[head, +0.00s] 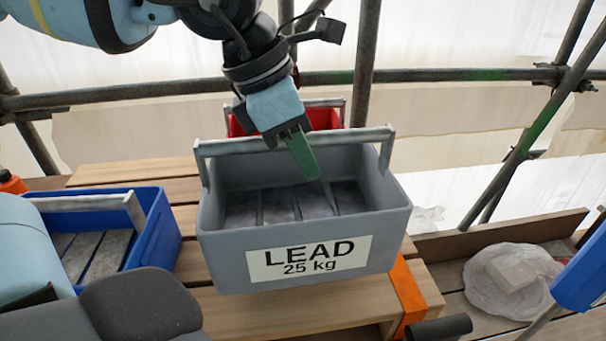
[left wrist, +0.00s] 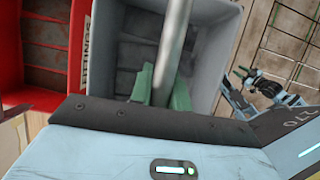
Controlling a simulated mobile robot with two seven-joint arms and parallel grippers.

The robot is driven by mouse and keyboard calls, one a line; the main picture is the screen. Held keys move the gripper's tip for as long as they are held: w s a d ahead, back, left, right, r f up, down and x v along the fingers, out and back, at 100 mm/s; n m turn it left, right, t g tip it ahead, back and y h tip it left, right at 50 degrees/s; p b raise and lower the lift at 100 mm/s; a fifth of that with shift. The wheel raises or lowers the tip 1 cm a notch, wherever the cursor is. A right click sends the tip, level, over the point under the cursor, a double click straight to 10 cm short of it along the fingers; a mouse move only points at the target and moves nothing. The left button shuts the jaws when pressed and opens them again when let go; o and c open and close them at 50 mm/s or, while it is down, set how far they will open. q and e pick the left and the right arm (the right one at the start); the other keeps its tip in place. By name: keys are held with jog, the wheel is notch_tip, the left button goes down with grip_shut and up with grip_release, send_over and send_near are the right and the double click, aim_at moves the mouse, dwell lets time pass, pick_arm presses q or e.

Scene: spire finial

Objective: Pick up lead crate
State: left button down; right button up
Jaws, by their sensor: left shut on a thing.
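The grey lead crate (head: 220,252) is in the middle of the head view, with a white label reading "LEAD 25 kg" and several dull grey bars inside. Its pale bar handle (head: 228,147) stands up across the top. My left gripper (head: 302,152) comes down from above and is shut on the middle of this handle. In the left wrist view the handle (left wrist: 176,40) passes between the green fingers of the gripper (left wrist: 160,88), with the grey crate (left wrist: 208,45) below. The crate looks level; I cannot tell whether it clears the planks.
A blue crate (head: 166,226) with grey bars stands at the left on the wooden planks (head: 135,174). A red crate (head: 325,118) is close behind the grey one. Scaffold poles (head: 365,62) stand behind. A plastic bag (head: 490,297) lies at the right.

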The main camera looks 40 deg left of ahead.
pick_arm(q)
jog(key=shift+r, duration=2.35)
